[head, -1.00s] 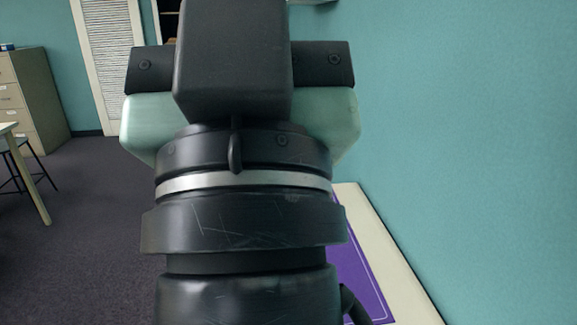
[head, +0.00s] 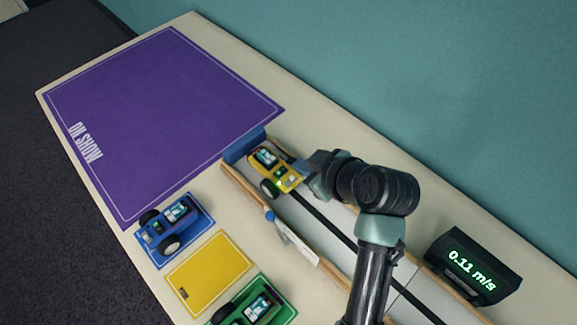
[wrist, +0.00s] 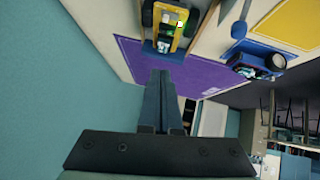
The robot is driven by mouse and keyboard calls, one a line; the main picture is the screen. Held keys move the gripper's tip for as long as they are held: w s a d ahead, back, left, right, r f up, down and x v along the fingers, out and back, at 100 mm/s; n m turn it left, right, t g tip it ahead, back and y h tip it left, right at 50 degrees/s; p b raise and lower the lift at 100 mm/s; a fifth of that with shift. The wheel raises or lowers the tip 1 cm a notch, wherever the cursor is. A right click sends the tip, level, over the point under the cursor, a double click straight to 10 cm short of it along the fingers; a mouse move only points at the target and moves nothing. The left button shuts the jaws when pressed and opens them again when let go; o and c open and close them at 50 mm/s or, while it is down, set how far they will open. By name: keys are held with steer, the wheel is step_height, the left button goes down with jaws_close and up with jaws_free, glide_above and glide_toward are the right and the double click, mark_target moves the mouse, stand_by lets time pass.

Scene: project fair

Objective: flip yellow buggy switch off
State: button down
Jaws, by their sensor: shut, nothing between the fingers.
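The yellow buggy (head: 287,172) sits on the pale track, close to the track's blue end block (head: 243,146). A green light glows on it; it also shows in the wrist view (wrist: 164,40), at the top, with the green glow. Its switch is too small to make out. My gripper (head: 304,167) is just right of the buggy in the head view, at the wall side of the track. In the wrist view my gripper's fingers (wrist: 159,74) are together and empty, with their tips below the buggy in the picture. I cannot tell whether they touch it.
A blue buggy (head: 160,238) and a green buggy (head: 228,314) stand on matching mats. The yellow mat (head: 208,272) is empty, as is the purple mat (head: 160,110). A speed display (head: 472,272) reads 0.11 m/s. A wooden rail (head: 240,189) edges the track; the teal wall is close behind.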

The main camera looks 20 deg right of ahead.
glide_above(288, 176)
steer(key=f, duration=0.5)
steer(key=shift+s+a+f, duration=0.25)
steer(key=shift+s+a, duration=0.1)
steer(key=shift+s, duration=0.05)
steer(key=f, duration=0.3)
steer(key=shift+w+d+f, duration=0.2)
steer(key=shift+w+d, duration=0.05)
steer(key=shift+w, duration=0.1)
steer(key=shift+f, duration=0.55)
